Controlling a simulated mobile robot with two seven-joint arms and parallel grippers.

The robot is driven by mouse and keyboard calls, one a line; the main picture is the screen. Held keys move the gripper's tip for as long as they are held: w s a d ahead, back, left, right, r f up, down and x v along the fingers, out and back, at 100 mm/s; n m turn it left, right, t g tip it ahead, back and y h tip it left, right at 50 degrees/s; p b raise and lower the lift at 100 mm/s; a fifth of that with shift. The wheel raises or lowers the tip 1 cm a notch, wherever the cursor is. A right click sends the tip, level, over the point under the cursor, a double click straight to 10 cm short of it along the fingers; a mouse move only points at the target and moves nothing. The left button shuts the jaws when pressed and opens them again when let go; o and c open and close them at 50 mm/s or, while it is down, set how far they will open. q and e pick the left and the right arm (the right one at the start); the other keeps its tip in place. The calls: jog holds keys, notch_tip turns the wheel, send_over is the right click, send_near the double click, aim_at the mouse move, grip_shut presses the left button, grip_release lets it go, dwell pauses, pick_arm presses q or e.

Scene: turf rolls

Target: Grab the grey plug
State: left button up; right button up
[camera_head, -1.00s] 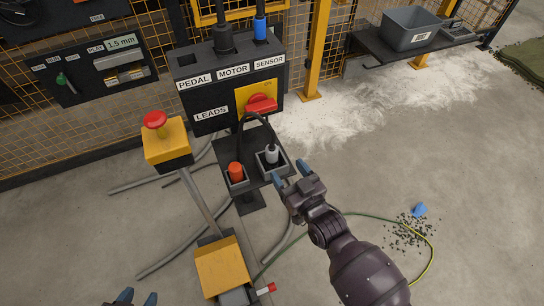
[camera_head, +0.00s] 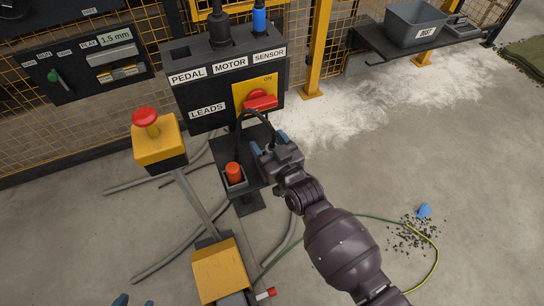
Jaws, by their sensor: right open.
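The grey plug was in the right-hand cup of the small dark shelf (camera_head: 248,190) under the LEADS box. It is now almost wholly hidden behind my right gripper, and only its black lead (camera_head: 257,112) shows clearly, arching down to it. My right gripper (camera_head: 270,145) is open, with its blue fingertips at either side of where the plug stands. Whether they touch it I cannot tell. An orange-red plug (camera_head: 233,171) stands in the left cup. Only the tips of my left gripper (camera_head: 132,301) show at the bottom edge.
The black box (camera_head: 225,90) labelled PEDAL, MOTOR, SENSOR has a red rotary switch (camera_head: 260,99). A yellow emergency-stop post (camera_head: 160,145) stands close on the left. A grey DUST bin (camera_head: 415,25) is at back right. Hoses and a green-yellow cable lie on the floor.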

jog(key=shift+c, duration=0.3)
jog(key=c, duration=1)
jog(key=shift+r, duration=0.1)
